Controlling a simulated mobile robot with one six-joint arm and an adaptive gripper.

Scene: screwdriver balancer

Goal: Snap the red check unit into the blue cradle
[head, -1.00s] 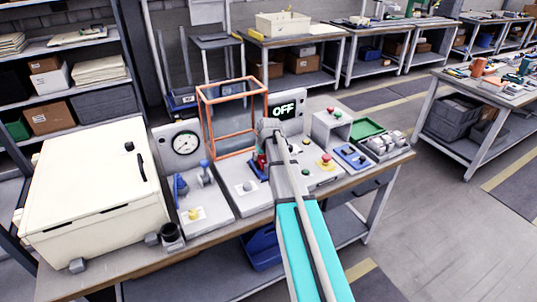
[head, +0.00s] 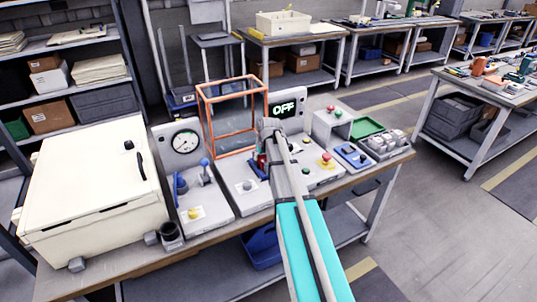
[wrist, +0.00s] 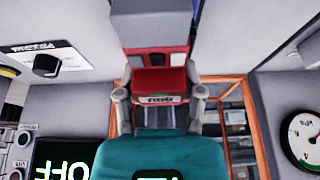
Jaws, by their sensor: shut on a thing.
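The red check unit (wrist: 158,82) sits between the two grey fingers of my gripper (wrist: 160,97) in the wrist view, which is upside down. The fingers press on its left and right sides. In the head view the red unit (head: 261,161) shows as a small patch just left of my gripper's end, at the blue cradle (head: 257,171). My arm hides part of both. A grey block adjoins the red unit at the top of the wrist view. I cannot tell whether the unit is seated in the cradle or only touching it.
An orange-framed clear box (head: 232,117) stands behind the cradle. A display (head: 286,109) reads OFF. A gauge (head: 185,142) and blue levers are to the left, beside a large cream chest (head: 95,185). Button boxes and a green tray (head: 367,128) are to the right.

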